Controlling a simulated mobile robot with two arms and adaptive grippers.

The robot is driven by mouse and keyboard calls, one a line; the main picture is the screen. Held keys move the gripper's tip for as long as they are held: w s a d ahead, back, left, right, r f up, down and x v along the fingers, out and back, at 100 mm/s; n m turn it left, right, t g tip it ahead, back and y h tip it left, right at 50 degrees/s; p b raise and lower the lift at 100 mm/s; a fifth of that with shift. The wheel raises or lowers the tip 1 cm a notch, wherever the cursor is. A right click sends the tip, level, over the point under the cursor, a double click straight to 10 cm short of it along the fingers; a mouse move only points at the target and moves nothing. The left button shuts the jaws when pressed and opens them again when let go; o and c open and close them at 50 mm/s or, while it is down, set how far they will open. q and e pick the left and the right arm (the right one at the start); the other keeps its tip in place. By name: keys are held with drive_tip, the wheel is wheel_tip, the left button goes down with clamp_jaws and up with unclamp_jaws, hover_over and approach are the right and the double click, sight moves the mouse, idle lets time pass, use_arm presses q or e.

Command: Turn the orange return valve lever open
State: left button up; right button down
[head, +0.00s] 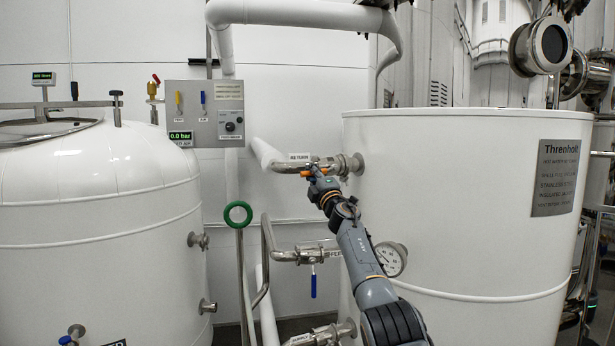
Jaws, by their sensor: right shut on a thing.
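The orange return valve lever (307,174) shows as a small orange strip under the RETURN label (299,157), on the steel valve (331,163) that joins the white pipe to the right tank. My right gripper (315,174) is at the lever and shut on it. The gripper and its wrist hide part of the lever, so its exact angle is hard to tell. The lever looks roughly along the pipe. My left gripper is not in view.
A large white tank (470,220) stands right, with a round gauge (391,258) beside my forearm. A feed valve with a blue lever (313,283) hangs below. A green ring handle (238,214) stands left of it. A control box (204,113) and another white tank (95,230) are left.

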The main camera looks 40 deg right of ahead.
drive_tip(key=shift+r+h, duration=0.2)
drive_tip(key=shift+h, duration=0.1)
drive_tip(key=c, duration=1.4)
unclamp_jaws()
drive_tip(key=shift+s, duration=0.15)
drive_tip(key=shift+o, duration=0.3)
drive_tip(key=shift+s+r, duration=0.2)
drive_tip(key=shift+s, duration=0.05)
drive_tip(key=shift+d+f, duration=0.1)
drive_tip(key=shift+f, duration=0.1)
drive_tip(key=v, duration=1.2)
drive_tip(key=shift+r, duration=0.1)
